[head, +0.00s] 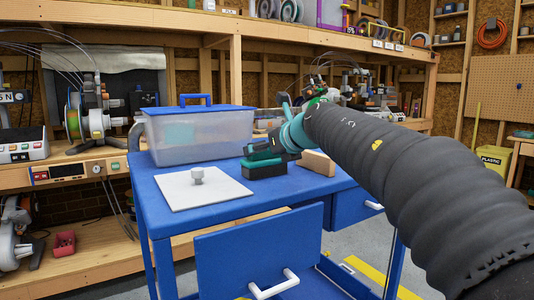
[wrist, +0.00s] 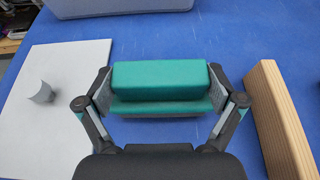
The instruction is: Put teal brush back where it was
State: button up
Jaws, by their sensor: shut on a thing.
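The teal brush (wrist: 160,77) lies crosswise between the two fingers of my gripper (wrist: 160,98) in the wrist view. The fingers press on its two ends. In the head view the brush (head: 264,168) shows as a dark block with a teal top, at or just above the blue cart top (head: 180,222). I cannot tell whether its underside touches the surface. My gripper (head: 262,153) reaches down over it from the right, partly hiding it.
A white plate (head: 190,196) with a grey knob (head: 197,176) lies left of the brush. A wooden block (head: 317,163) lies close on the right, also in the wrist view (wrist: 280,115). A clear bin with blue lid (head: 200,132) stands behind. A drawer front (head: 262,255) juts out below.

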jog(key=o, duration=0.8)
jog(key=shift+o, duration=0.2)
jog(key=shift+r, duration=0.1)
jog(key=v, duration=1.2)
jog(key=shift+d, duration=0.1)
